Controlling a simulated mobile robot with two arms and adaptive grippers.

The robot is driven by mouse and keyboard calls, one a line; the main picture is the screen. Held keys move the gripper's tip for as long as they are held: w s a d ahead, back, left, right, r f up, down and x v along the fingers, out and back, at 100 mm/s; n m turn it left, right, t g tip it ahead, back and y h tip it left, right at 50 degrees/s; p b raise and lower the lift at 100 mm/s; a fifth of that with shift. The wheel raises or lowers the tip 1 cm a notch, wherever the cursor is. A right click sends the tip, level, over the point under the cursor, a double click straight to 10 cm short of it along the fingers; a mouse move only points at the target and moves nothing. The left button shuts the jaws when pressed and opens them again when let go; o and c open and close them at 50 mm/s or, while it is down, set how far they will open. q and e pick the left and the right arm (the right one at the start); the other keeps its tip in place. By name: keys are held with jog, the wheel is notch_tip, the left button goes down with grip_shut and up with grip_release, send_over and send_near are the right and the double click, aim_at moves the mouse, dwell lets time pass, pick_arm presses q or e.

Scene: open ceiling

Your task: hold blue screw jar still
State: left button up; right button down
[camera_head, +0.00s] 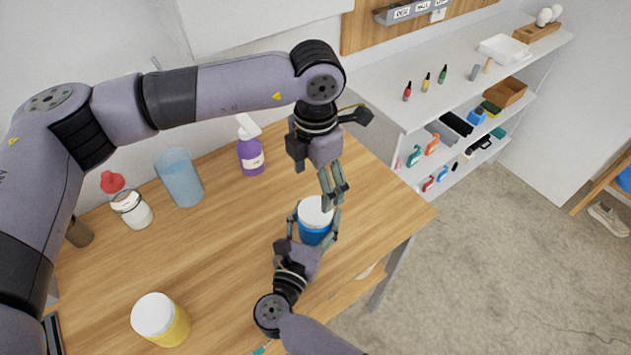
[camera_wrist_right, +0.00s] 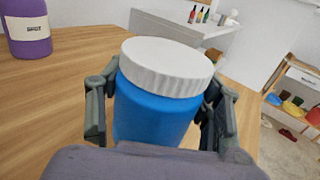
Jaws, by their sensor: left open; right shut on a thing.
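The blue screw jar (camera_head: 313,232) with its white lid (camera_head: 315,211) stands upright on the wooden table near its right edge. In the right wrist view the blue jar (camera_wrist_right: 152,108) fills the middle, its ribbed white lid (camera_wrist_right: 168,66) seated on top. My right gripper (camera_head: 313,228) is shut around the jar body, one finger on each side; its fingers also show in the right wrist view (camera_wrist_right: 160,115).
A yellow jar (camera_head: 161,319) stands at the front left. A white shelf (camera_head: 400,95) with small items is beyond the table's right side.

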aim_at(316, 210)
pick_arm(q)
jog(key=shift+f, duration=4)
jog(key=shift+c, duration=0.3)
jog(key=c, duration=1.1)
jog(key=o, duration=1.2)
jog(key=shift+o, duration=0.2)
jog(key=shift+r, duration=2.25)
